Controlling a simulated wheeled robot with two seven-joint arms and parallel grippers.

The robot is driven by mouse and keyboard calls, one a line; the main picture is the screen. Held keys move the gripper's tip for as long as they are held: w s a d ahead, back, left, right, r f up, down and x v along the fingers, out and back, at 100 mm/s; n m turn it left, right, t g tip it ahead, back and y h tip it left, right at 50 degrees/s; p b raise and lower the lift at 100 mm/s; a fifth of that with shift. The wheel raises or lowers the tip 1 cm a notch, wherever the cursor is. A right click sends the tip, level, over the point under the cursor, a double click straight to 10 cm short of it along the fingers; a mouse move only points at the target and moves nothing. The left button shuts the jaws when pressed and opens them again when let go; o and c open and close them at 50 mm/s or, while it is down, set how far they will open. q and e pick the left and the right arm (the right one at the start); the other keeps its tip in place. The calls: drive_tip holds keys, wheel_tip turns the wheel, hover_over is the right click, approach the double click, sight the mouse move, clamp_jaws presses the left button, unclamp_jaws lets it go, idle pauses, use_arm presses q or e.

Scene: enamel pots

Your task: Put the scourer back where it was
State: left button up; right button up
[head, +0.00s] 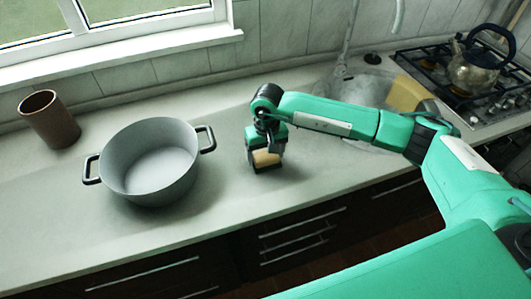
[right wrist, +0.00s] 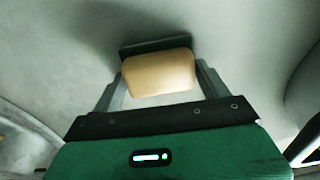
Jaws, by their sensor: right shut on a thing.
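The scourer (head: 266,158) is a tan block with a dark layer on one face. My right gripper (head: 265,160) is shut on it over the worktop, between the grey pot and the sink. In the right wrist view the scourer (right wrist: 158,75) sits between the two fingers, with its dark layer at the far side. The gripper points down. I cannot tell whether the scourer touches the worktop. My left gripper is not in view.
A wide grey pot (head: 150,162) with two handles stands open on the worktop (head: 225,190), left of my right gripper. A brown cup (head: 49,119) stands farther left. The sink (head: 355,90) and a tan panel (head: 405,93) are to the right, with a kettle (head: 474,70) on the hob beyond.

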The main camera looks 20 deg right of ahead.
drive_tip(key=shift+f, duration=0.2)
drive_tip(key=o, duration=0.9)
drive_tip(key=shift+r, duration=0.1)
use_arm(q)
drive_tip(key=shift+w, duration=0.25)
use_arm(e)
drive_tip(key=shift+r, duration=0.2)
drive_tip(key=shift+w+d+r, duration=0.1)
drive_tip(key=shift+r, duration=0.25)
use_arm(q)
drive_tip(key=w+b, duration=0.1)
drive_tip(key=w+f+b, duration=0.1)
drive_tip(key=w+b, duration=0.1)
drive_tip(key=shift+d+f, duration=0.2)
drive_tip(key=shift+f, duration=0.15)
use_arm(e)
wheel_tip(320, 180, up, 11)
drive_tip(key=shift+d+r, duration=0.1)
drive_tip(key=shift+d, duration=0.05)
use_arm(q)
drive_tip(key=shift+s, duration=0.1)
